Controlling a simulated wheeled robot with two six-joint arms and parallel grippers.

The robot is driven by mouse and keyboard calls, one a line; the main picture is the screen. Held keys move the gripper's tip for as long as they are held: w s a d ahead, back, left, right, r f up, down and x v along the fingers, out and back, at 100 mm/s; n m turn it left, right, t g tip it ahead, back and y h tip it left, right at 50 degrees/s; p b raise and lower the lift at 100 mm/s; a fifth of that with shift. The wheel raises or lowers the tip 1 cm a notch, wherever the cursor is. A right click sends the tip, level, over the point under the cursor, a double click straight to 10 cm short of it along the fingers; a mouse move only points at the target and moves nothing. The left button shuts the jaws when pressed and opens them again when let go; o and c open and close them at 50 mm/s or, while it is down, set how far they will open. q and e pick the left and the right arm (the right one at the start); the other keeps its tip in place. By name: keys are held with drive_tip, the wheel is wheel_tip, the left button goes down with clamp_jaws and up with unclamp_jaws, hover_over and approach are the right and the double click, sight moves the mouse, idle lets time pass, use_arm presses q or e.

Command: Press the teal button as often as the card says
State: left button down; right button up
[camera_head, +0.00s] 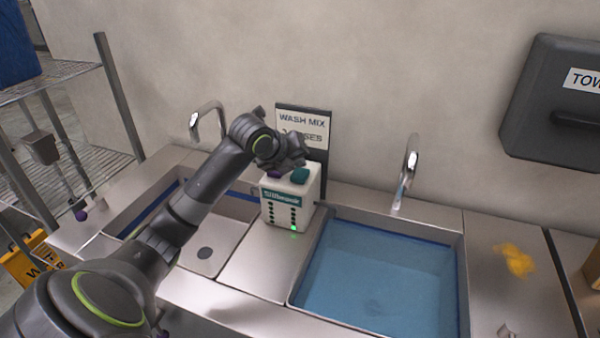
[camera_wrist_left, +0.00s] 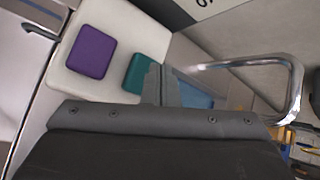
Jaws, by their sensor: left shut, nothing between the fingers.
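The white dispenser (camera_head: 290,202) stands on the steel ledge between two basins. On its top are a teal button (camera_head: 300,175) and a purple button (camera_head: 274,173), the latter partly covered by my gripper. In the left wrist view the teal button (camera_wrist_left: 138,72) and purple button (camera_wrist_left: 91,52) also show. My left gripper (camera_head: 301,161) is shut and empty, its tips just above or at the teal button; I cannot tell if they touch. The card (camera_head: 303,121) behind reads "WASH MIX" and "...OSES"; my gripper hides the number. My right gripper is not in view.
One green light (camera_head: 293,228) glows low on the dispenser's front. A water-filled basin (camera_head: 385,275) is at right, an empty basin (camera_head: 213,232) at left. Taps (camera_head: 406,175) stand behind both. A dark towel box (camera_head: 556,100) hangs on the wall.

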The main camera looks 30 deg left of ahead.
sight(297, 174)
use_arm(q)
drive_tip(key=shift+f, duration=0.15)
drive_tip(key=shift+f, duration=0.3)
drive_tip(key=shift+f+b, duration=0.35)
drive_tip(key=shift+f, duration=0.25)
idle(0.6)
drive_tip(key=shift+r, duration=0.15)
drive_tip(key=shift+r+p, duration=0.85)
drive_tip(key=shift+p, duration=0.1)
wheel_tip(297, 174, up, 5)
drive_tip(key=p, duration=0.4)
drive_tip(key=shift+r+p, duration=0.1)
drive_tip(key=shift+p, duration=0.25)
